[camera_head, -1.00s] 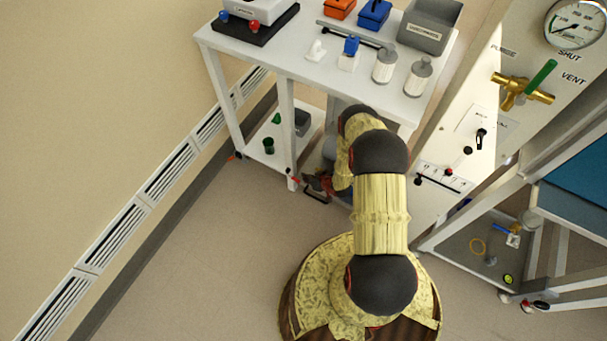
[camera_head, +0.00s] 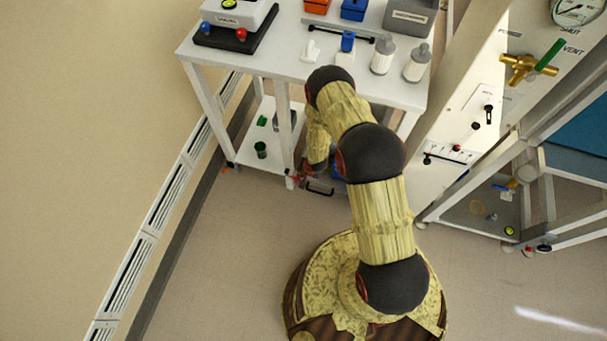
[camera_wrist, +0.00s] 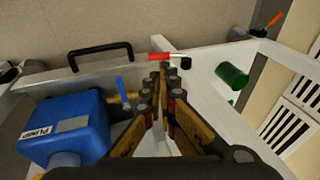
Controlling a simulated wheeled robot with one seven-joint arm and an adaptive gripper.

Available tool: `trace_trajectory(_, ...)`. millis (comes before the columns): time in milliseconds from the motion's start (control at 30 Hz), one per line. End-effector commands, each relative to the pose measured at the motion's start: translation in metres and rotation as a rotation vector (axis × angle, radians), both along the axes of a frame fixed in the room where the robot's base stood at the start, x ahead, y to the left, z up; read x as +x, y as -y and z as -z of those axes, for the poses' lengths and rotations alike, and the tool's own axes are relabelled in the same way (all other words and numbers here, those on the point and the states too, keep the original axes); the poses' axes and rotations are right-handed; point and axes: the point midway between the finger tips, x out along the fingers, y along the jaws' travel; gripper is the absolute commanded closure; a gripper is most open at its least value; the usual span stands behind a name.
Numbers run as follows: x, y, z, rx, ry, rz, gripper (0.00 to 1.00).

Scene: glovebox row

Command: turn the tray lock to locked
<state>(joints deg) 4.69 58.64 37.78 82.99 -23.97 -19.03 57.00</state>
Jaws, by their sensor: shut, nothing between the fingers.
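A lever with a red grip and a dark pivot, which looks like the tray lock (camera_wrist: 168,57), sits at the white frame's corner in the wrist view. It lies crosswise just beyond my fingertips. My gripper (camera_wrist: 162,70) is shut and empty, its tips close to the red grip; I cannot tell whether they touch it. The tray's black pull handle (camera_wrist: 100,52) is left of the lever, and it also shows below the bench in the head view (camera_head: 319,189). A blue pump (camera_wrist: 65,130) sits on the tray. In the head view my arm mostly hides my gripper.
A blue lever (camera_wrist: 122,90) stands near the pump. A green cylinder (camera_wrist: 232,75) is on the lower shelf to the right. A white bench leg (camera_head: 284,130) stands beside my arm. The bench top (camera_head: 270,65) holds several items. Open floor (camera_head: 240,250) lies in front.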

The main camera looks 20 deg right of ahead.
Motion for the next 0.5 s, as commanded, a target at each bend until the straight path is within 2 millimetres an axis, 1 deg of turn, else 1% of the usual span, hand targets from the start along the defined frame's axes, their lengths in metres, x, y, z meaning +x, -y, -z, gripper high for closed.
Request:
trace_trajectory(33,0.002,-0.001,0.016,0.000,-0.001,-0.001,1.00)
trace_trajectory(200,0.014,-0.005,0.047,0.000,0.002,-0.001,1.00)
trace_trajectory(333,0.021,-0.007,0.069,0.000,0.001,-0.002,1.00)
trace_trajectory(500,0.028,-0.009,0.087,0.000,0.002,-0.001,1.00)
